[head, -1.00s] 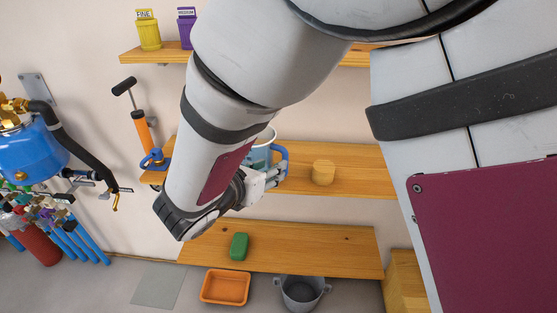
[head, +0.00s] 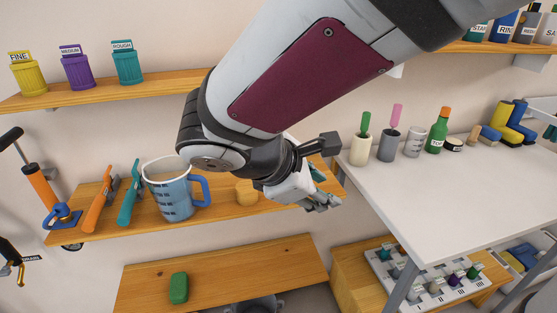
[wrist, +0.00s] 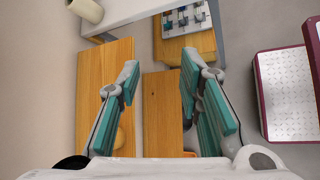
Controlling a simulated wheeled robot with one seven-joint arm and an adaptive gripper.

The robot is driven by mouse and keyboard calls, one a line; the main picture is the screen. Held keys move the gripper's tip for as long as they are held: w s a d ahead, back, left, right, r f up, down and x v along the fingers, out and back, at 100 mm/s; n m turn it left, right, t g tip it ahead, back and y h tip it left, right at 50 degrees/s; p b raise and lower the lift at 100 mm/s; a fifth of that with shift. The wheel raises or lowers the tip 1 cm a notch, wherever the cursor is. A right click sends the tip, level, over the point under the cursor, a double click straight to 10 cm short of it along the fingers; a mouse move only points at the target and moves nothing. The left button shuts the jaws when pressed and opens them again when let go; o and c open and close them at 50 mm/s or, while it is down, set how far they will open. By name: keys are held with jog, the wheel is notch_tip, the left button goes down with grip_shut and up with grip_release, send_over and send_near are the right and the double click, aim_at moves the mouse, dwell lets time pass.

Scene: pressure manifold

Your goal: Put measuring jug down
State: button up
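The measuring jug (head: 170,192) is clear blue with a blue handle on its right side. It stands upright on the middle wooden shelf (head: 225,207) in the head view. My gripper (head: 328,204) is to the right of the jug, apart from it, near the shelf's right end. In the wrist view my gripper (wrist: 158,95) has its two teal-padded fingers spread, with nothing between them. The jug does not show in the wrist view.
A round wooden block (head: 246,192) stands between jug and gripper, partly hidden by my arm. Teal (head: 130,195) and orange (head: 98,202) tools stand left of the jug. A white table (head: 440,195) holding cups and bottles is at right. A green block (head: 179,288) lies on the lower shelf.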

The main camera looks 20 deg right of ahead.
jog(key=s+d+m+y, duration=0.1)
jog(key=s+m+y, duration=0.7)
jog(key=s+m, duration=0.7)
jog(key=shift+r+m+g+y, duration=0.3)
jog(key=shift+r+g, duration=0.05)
jog(key=shift+g, duration=0.05)
jog(key=shift+s, duration=0.1)
